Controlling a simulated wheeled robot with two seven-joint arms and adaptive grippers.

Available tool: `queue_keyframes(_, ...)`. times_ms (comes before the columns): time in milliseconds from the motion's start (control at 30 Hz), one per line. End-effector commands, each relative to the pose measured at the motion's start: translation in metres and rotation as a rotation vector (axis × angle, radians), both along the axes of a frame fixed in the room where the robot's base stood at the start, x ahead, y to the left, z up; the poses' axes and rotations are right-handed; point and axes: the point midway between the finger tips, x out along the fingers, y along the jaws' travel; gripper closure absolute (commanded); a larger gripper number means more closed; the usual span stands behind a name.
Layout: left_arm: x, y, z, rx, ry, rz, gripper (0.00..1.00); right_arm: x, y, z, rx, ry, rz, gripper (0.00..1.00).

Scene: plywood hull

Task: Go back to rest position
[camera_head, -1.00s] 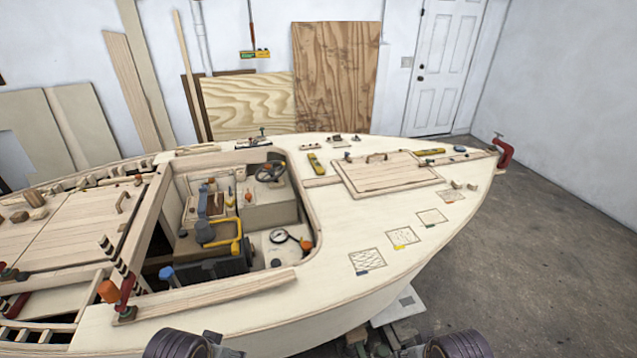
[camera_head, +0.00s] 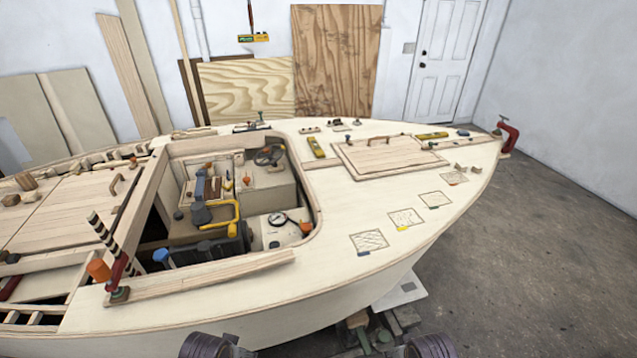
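Two dark ribbed parts of my own arms show at the bottom edge of the head view, one left of centre and one right of centre. The fingers of both grippers are out of the picture, so their state is hidden. The plywood boat hull (camera_head: 350,285) fills the middle of the view, in front of my arms. Neither arm part appears to touch the hull.
A red clamp (camera_head: 510,134) grips the bow tip. A hatch panel (camera_head: 388,157) lies on the deck. Bare concrete floor (camera_head: 540,260) is at right.

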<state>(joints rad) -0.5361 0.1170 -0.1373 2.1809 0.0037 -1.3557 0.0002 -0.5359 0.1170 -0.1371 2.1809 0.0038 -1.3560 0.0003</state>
Motion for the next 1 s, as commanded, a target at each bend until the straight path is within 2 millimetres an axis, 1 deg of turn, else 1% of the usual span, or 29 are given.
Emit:
queue_keyframes(33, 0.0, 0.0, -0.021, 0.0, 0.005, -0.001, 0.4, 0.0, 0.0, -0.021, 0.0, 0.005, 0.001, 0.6)
queue_keyframes(100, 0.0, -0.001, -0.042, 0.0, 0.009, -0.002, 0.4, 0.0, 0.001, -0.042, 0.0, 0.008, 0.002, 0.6)
queue_keyframes(500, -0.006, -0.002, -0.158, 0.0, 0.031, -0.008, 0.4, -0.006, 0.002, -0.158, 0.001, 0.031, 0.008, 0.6)
queue_keyframes(567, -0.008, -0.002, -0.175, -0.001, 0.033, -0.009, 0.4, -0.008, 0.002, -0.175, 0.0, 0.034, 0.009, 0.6)
queue_keyframes(700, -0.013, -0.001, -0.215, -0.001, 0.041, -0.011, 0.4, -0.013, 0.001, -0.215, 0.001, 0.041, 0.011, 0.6)
queue_keyframes(1000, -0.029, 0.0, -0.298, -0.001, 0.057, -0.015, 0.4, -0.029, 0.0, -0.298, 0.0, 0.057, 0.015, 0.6)
